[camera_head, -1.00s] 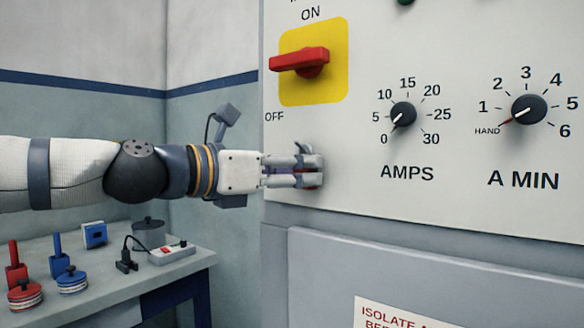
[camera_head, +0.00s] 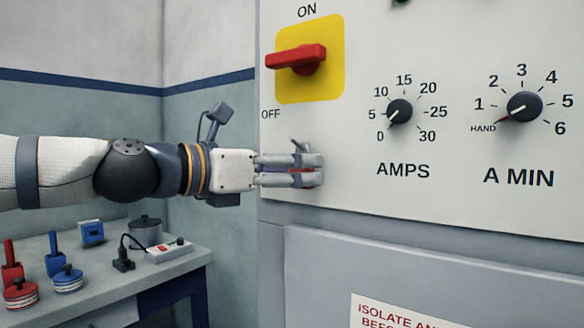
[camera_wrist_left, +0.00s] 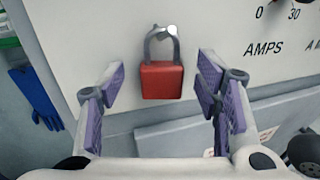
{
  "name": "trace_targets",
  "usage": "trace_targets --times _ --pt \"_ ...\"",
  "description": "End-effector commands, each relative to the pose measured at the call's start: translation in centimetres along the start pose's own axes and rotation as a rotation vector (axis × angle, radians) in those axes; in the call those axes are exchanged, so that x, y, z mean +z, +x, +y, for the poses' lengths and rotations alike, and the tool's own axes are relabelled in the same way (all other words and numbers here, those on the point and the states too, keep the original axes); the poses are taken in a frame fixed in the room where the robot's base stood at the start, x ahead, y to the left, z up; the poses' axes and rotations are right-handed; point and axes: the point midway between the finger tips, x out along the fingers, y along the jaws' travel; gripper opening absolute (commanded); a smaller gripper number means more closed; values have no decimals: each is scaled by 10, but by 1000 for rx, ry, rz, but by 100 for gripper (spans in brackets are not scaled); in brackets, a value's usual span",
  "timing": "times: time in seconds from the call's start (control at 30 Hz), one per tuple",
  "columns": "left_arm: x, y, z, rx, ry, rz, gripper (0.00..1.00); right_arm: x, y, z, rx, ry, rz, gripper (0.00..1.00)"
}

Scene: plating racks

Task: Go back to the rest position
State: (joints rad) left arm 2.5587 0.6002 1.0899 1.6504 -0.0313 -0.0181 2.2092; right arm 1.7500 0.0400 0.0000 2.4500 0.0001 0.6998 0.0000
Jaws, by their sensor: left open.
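My left gripper (camera_head: 318,170) reaches in from the left and is at the grey panel, below the OFF label. In the left wrist view the left gripper (camera_wrist_left: 160,95) is open, with purple pads on both fingers. A red padlock (camera_wrist_left: 161,81) hangs by its grey shackle from a fitting on the panel. It shows between the two fingers, with a visible gap on each side. In the head view the fingers mostly hide it. My right gripper is not in view.
The panel (camera_head: 350,160) carries a red rotary handle (camera_head: 297,57) on a yellow plate, an AMPS knob (camera_head: 399,111) and an A MIN knob (camera_head: 524,106). A bench (camera_head: 110,283) at lower left holds red and blue items, a grey pot (camera_head: 146,233) and a power strip (camera_head: 169,250).

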Motion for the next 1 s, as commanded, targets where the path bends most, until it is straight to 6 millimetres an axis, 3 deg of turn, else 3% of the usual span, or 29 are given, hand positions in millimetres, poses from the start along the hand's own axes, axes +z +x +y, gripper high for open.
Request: trace_targets --times 0.3,0.43,0.57,0.67,0.83,1.0 --pt "3 -81 0 2 2 -6 58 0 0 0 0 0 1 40" --pt "2 -104 0 2 2 -5 58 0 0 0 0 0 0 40" --pt "-6 -112 0 1 9 11 58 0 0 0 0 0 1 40" --pt "-52 -98 2 7 65 98 58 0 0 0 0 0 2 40" --pt "-197 -78 -2 -30 281 368 58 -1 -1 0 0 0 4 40" --pt "-345 -100 -31 -182 534 635 58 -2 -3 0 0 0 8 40"
